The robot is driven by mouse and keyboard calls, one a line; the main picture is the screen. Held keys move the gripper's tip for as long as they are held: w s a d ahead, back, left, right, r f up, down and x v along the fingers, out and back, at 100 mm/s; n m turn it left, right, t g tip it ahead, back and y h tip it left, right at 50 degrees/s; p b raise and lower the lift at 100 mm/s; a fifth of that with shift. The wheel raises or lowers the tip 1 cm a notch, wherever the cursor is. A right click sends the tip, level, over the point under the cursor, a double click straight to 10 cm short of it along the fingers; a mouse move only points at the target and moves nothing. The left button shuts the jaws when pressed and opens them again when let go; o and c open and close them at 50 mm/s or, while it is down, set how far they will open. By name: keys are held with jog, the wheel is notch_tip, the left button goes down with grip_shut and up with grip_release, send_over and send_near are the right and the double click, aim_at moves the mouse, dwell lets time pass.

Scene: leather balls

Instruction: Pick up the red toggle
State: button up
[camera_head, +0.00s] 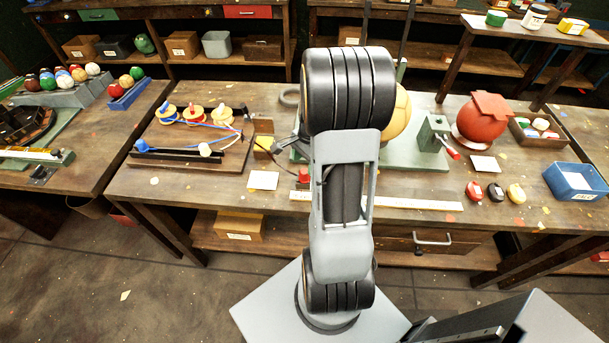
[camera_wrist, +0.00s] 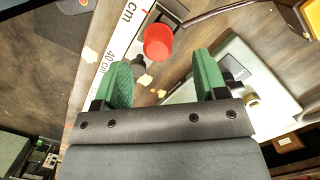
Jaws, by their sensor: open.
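The red toggle (camera_wrist: 158,42) shows in the wrist view as a round red cap, with a small dark piece next to it. In the head view a small red piece (camera_head: 304,175), apparently the same toggle, shows just left of my arm. My gripper (camera_wrist: 162,70) has two green pads spread wide, with nothing between them but bench surface. The toggle appears ahead of the fingertips, apart from both. In the head view my arm hides most of the gripper.
A wooden board with colored spools (camera_head: 196,115) stands left of my arm. To the right are a green vise-like block (camera_head: 433,132), a red ball (camera_head: 482,118) and a blue tray (camera_head: 575,182). A white card (camera_head: 263,180) lies near the front edge.

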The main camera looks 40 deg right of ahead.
aim_at(305, 171)
jog(key=shift+s+a+f+p, duration=0.1)
jog(key=shift+a+f+p, duration=0.15)
jog(key=shift+f, duration=0.95)
jog(key=shift+s+a+f+p, duration=0.1)
jog(key=shift+f+p, duration=0.1)
jog(key=shift+f, duration=1)
jog(key=c, duration=1)
jog(key=shift+r, duration=0.1)
